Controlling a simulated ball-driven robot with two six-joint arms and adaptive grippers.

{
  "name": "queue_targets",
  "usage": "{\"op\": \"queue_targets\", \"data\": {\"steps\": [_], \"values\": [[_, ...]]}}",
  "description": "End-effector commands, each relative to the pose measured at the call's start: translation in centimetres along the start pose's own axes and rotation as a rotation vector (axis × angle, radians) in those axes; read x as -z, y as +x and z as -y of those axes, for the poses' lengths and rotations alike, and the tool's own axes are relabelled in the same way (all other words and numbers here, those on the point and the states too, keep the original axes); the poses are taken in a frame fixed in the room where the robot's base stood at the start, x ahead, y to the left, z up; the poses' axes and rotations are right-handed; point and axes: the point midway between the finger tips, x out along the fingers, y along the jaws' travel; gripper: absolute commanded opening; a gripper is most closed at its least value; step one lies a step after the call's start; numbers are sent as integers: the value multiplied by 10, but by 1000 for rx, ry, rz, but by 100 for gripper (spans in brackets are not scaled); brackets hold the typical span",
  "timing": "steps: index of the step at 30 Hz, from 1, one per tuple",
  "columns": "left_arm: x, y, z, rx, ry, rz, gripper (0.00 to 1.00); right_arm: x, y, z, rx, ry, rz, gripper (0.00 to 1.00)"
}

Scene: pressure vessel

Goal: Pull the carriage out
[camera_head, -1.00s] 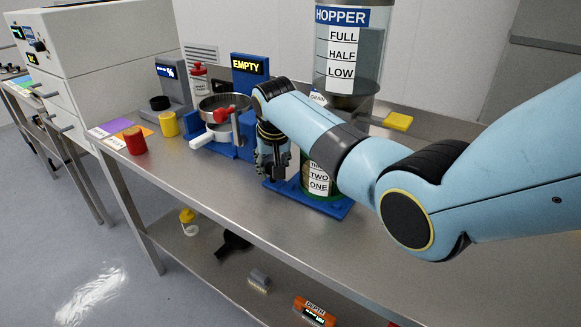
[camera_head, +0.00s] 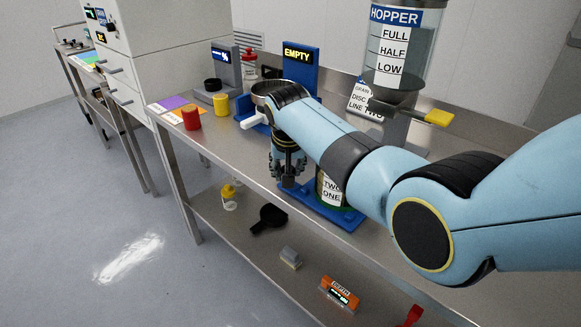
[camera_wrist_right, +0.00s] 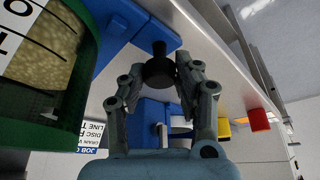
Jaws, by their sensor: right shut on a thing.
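The carriage (camera_head: 325,210) is a blue plate at the front edge of the steel bench, forward of the hopper (camera_head: 398,45). A clear canister with a green base, labelled TWO and ONE (camera_head: 331,188), stands upright on it; my right arm partly hides it. In the right wrist view the carriage's blue bar (camera_wrist_right: 119,18) ends in a black knob (camera_wrist_right: 158,72), and the grain-filled canister (camera_wrist_right: 60,60) is at left. My right gripper (camera_head: 287,182) is shut on that knob, its fingers on either side in the wrist view (camera_wrist_right: 157,80). My left gripper is out of view.
A blue stand with an EMPTY display (camera_head: 299,62) is behind my arm. Below, a shelf holds a black scoop (camera_head: 268,218) and an orange device (camera_head: 340,293). Floor in front is clear.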

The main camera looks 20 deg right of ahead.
Motion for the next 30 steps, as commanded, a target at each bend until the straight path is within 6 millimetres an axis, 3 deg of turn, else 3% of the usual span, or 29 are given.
{"op": "queue_targets", "data": {"steps": [3,4,9,20,25,30], "values": [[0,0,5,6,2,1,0,-2,0,4,8,1,6,0],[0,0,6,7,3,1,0,-2,0,4,8,1,6,36],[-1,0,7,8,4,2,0,-2,0,3,6,1,5,55],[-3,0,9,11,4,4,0,-1,-6,2,4,1,3,55],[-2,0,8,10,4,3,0,-1,-32,2,5,1,1,55],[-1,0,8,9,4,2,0,-1,-71,3,7,1,1,55]]}}
